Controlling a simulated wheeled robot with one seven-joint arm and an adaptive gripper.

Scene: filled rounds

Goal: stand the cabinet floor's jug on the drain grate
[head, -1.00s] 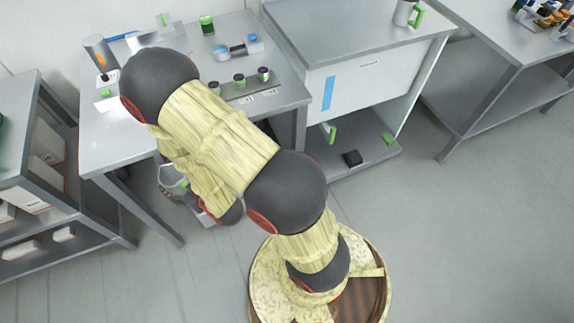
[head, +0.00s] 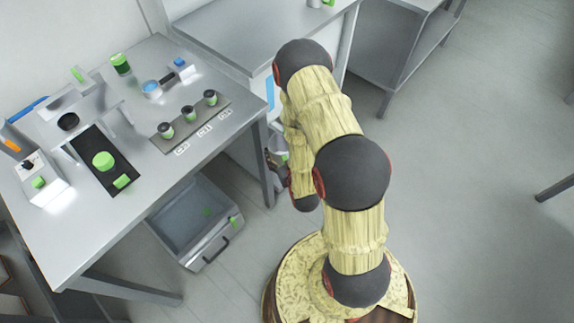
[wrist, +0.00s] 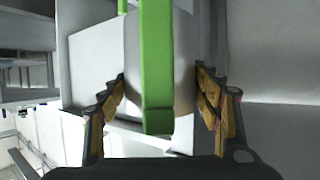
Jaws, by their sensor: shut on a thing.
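My gripper shows in the wrist view (wrist: 160,100), its two fingers on either side of a pale grey jug (wrist: 183,60) with a bright green handle (wrist: 157,70). It is shut on the jug. In the head view my gripper (head: 275,165) is low, beside the table's right leg, and my arm partly hides it and the jug. The cabinet floor is hidden behind my arm.
The table (head: 150,205) holds several dark green-marked cups (head: 188,113) on a strip, a green jar (head: 120,64) and a grey machine (head: 75,100). A grey bin (head: 190,225) stands beneath it. The cabinet (head: 245,35) is at the right; open floor lies right.

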